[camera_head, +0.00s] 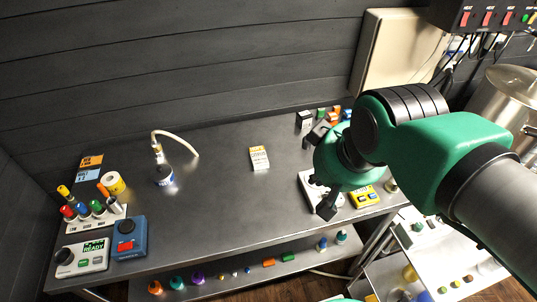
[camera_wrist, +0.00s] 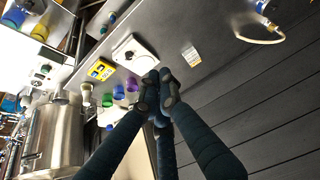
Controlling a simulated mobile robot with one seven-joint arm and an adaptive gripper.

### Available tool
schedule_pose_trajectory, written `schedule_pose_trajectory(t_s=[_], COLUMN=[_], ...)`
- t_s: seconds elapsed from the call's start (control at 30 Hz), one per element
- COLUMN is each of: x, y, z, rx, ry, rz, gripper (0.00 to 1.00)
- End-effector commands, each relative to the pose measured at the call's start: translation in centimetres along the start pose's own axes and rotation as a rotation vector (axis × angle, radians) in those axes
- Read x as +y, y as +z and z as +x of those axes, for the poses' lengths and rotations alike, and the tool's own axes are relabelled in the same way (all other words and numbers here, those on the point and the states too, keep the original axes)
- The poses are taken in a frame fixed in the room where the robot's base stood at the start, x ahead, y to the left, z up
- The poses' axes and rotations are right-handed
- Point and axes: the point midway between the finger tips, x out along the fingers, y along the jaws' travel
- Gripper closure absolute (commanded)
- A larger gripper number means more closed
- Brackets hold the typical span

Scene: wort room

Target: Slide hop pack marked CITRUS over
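A small white pack with an orange-yellow top and dark print (camera_head: 259,157) stands alone on the dark bench, left of my arm. It also shows as a small pack in the wrist view (camera_wrist: 190,55); its print is too small to read for certain as CITRUS. My gripper (camera_wrist: 160,84) has dark fingers that converge over the bench in the wrist view, apart from this pack. No held object shows between them, and their opening is unclear. In the head view my arm hides part of the gripper and the bench below it.
A white device (camera_wrist: 134,53) and a yellow meter (camera_head: 364,196) are near my arm. Several small packs (camera_head: 304,120) stand at the back. A hose fitting (camera_head: 162,174) is left of the lone pack; a marker rack (camera_head: 96,217) is farther left. The bench between is clear.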

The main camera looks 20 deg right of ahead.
Motion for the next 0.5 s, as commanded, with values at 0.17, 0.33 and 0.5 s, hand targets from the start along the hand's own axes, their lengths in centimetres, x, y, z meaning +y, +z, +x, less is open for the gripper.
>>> schedule_pose_trajectory(t_s=[0.17,0.33,0.5], x=[0.3,0.8,1.4], y=[-3.0,-6.8,-10.6], z=[0.5,1.9,3.9], rx=[-0.038,-0.083,-0.128], ry=[-0.002,-0.010,-0.026], rz=[-0.102,-0.246,-0.396], gripper=[1.00,1.00,1.00])
